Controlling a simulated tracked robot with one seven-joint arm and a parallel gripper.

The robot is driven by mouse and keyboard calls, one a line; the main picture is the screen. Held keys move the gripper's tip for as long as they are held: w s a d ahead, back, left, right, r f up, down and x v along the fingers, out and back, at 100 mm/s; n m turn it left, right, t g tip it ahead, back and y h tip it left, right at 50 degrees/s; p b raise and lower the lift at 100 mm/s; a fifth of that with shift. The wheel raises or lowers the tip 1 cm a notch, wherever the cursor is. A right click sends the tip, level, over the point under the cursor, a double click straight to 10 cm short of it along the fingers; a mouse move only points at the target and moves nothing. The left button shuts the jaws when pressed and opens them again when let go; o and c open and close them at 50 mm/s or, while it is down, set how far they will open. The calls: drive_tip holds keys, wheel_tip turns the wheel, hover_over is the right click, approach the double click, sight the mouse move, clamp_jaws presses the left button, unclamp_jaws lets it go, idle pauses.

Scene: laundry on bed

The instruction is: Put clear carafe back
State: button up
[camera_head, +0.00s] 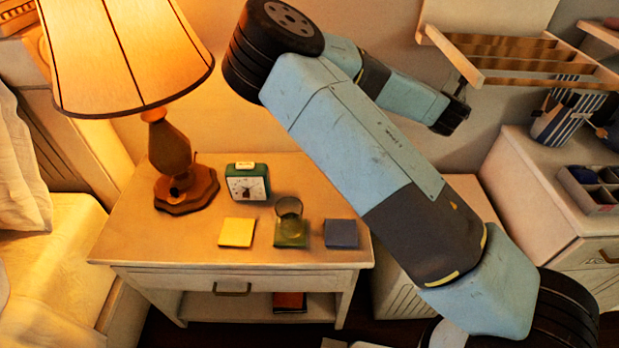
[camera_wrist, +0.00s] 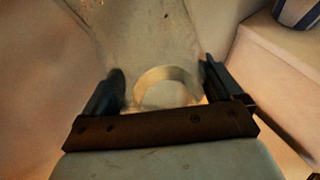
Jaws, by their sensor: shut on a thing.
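My gripper (camera_wrist: 162,82) is shut on a clear, see-through thing with a pale round rim (camera_wrist: 166,74) between the dark fingers; I take it to be the clear carafe. Its full outline is hard to make out. In the head view my gripper (camera_head: 456,116) is at the upper right, raised in front of the wall, and no carafe can be made out there. A clear glass (camera_head: 289,208) stands on a green square (camera_head: 290,242) on the nightstand (camera_head: 170,248), between a yellow square (camera_head: 237,232) and a blue square (camera_head: 341,233).
A lit lamp (camera_head: 172,160) and a green clock (camera_head: 247,183) stand at the nightstand's back left. The bed (camera_head: 60,260) is on the left. A wooden rack (camera_head: 500,60) hangs at the upper right.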

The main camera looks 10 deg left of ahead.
drive_tip(key=s+a+f+n+y, duration=0.2)
drive_tip(key=s+a, duration=2.4)
drive_tip(key=a, duration=0.3)
drive_tip(key=shift+t, duration=0.3)
drive_tip(key=shift+w+a+f, duration=1.5)
drive_tip(key=shift+w+f, duration=0.3)
drive_tip(key=shift+f, duration=0.35)
drive_tip(key=shift+w+a+f, duration=1.5)
drive_tip(key=shift+w+f, duration=0.35)
drive_tip(key=shift+f, duration=0.35)
drive_tip(key=shift+w+a+f, duration=1.5)
drive_tip(key=shift+w+f, duration=0.3)
drive_tip(key=shift+f, duration=0.35)
drive_tip(key=o, duration=1.4)
drive_tip(key=shift+f, duration=0.1)
drive_tip(key=shift+c, duration=0.2)
